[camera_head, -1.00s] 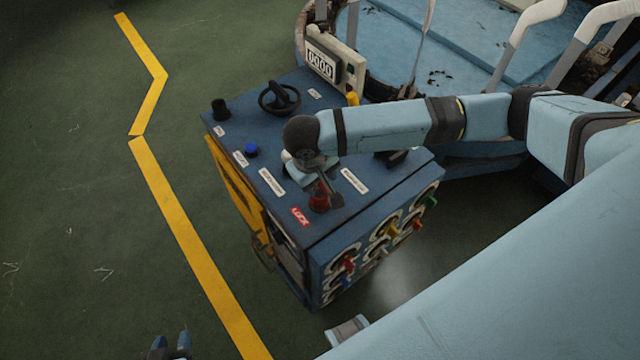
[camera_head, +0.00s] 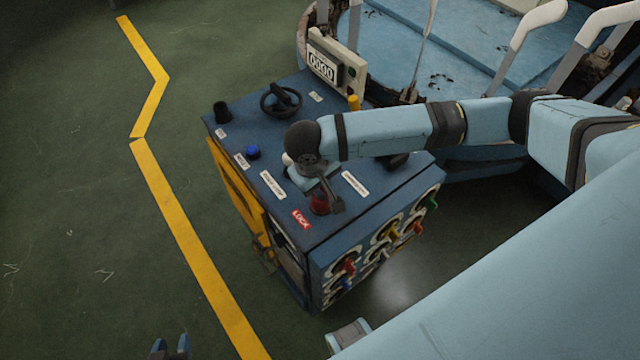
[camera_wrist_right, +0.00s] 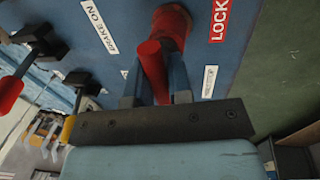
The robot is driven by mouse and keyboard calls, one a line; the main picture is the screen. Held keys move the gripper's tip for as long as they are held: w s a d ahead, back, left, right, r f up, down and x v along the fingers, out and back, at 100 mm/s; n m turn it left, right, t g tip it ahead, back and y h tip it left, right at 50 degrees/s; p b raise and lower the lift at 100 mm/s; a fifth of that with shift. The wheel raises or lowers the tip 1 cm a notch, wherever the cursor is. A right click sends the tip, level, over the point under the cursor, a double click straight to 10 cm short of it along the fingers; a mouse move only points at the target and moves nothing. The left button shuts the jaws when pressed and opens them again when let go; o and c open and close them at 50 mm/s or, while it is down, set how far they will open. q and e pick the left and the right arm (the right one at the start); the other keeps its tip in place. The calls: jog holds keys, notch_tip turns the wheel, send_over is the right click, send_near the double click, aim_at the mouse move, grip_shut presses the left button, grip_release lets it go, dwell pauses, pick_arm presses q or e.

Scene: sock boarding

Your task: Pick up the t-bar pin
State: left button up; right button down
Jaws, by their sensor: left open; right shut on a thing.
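The red t-bar pin (camera_head: 319,204) stands at the front of the blue cabinet's top, beside the red LOCK label. In the right wrist view its red bar (camera_wrist_right: 154,70) lies between the two blue fingers, with the red round base (camera_wrist_right: 170,25) beyond it. My right gripper (camera_head: 328,192) reaches down over it and is shut on the pin. In the head view the gripper hides part of the pin. I cannot tell whether the pin is lifted from its seat. My left gripper (camera_head: 170,346) is open at the bottom edge, over the floor, away from the cabinet.
The cabinet top (camera_head: 290,140) also carries a black handwheel (camera_head: 281,100), a blue button (camera_head: 253,151), a black knob (camera_head: 221,111) and a counter display (camera_head: 322,66). Coloured handles (camera_head: 390,232) stick out of its front. Green floor lies free to the left, crossed by a yellow line (camera_head: 185,235).

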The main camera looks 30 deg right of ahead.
notch_tip(320, 180, up, 27)
jog(key=p, duration=1.1)
dwell(0.9)
jog(key=shift+d+f, duration=0.1)
jog(key=shift+f, duration=0.05)
